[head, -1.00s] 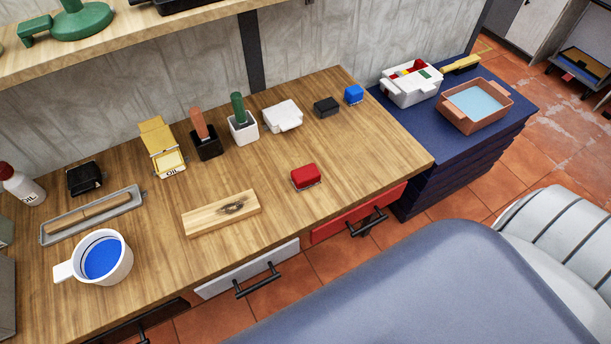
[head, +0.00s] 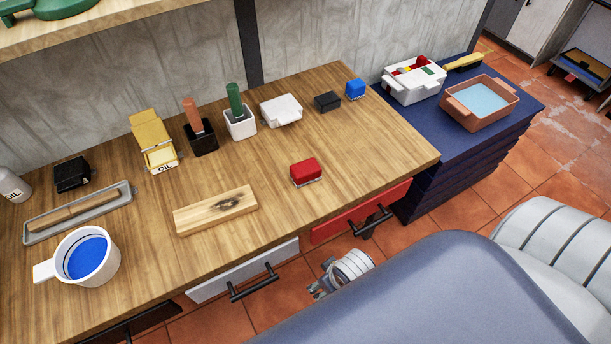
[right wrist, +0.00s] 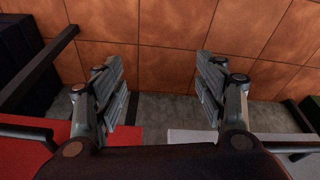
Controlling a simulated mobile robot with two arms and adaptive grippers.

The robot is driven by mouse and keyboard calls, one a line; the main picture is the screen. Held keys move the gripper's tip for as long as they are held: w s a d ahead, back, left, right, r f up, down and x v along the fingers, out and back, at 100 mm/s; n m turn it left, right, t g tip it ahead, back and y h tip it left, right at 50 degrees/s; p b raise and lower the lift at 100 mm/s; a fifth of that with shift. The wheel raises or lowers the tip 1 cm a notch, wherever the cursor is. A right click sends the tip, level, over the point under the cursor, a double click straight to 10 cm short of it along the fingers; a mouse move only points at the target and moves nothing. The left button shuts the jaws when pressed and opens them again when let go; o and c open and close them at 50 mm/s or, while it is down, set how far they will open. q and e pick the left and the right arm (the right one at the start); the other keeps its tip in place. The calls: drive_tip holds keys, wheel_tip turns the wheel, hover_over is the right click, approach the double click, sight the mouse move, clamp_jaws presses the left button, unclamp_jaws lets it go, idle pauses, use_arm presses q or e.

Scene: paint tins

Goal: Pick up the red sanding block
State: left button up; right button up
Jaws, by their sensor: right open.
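The red sanding block (head: 306,171) lies on the wooden workbench (head: 345,150), near its front edge and above the red drawer. It stands clear of other objects. My right gripper (head: 320,290) shows small in the head view, below and in front of the bench edge, beside my grey body. In the right wrist view my right gripper (right wrist: 160,95) has its two fingers wide apart with nothing between them. The block is not in the right wrist view. My left gripper is not in view.
The red drawer (head: 345,217) and white drawer (head: 243,272) have protruding black handles. A wooden board (head: 216,210) lies left of the block; a white cup (head: 80,258) with blue paint stands further left. Bench around the block is clear.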

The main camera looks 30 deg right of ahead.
drive_tip(key=w+r+b+v, duration=0.1)
drive_tip(key=w+v, duration=0.1)
drive_tip(key=v, duration=0.7)
drive_tip(key=w+a+r+n+t, duration=0.1)
drive_tip(key=w+r+n+t, duration=0.6)
drive_tip(key=w+r+t, duration=1.05)
drive_tip(key=w+a+r+n+y, duration=0.4)
drive_tip(key=a+r+n, duration=0.15)
drive_tip(key=r, duration=0.25)
drive_tip(key=w+a+r+n+y, duration=0.4)
drive_tip(key=w+r+n, duration=0.15)
drive_tip(key=r, duration=0.25)
drive_tip(key=s+a+r+n+g+y, duration=0.2)
drive_tip(key=s+a+n+g+y, duration=0.3)
drive_tip(key=a+n+g+y, duration=0.9)
drive_tip(key=n+g+h, duration=0.6)
drive_tip(key=n+h, duration=1.3)
drive_tip(key=h, duration=0.3)
hover_over(305, 167)
drive_tip(key=f, duration=1.9)
drive_tip(key=shift+d+b, duration=0.2)
drive_tip(key=shift+b, duration=0.2)
wheel_tip(305, 167, down, 5)
drive_tip(key=shift+r, duration=0.15)
wheel_tip(305, 167, down, 6)
drive_tip(key=shift+a+r+p, duration=0.1)
drive_tip(key=shift+a+p, duration=0.05)
drive_tip(key=shift+p, duration=0.8)
drive_tip(key=c, duration=1.2)
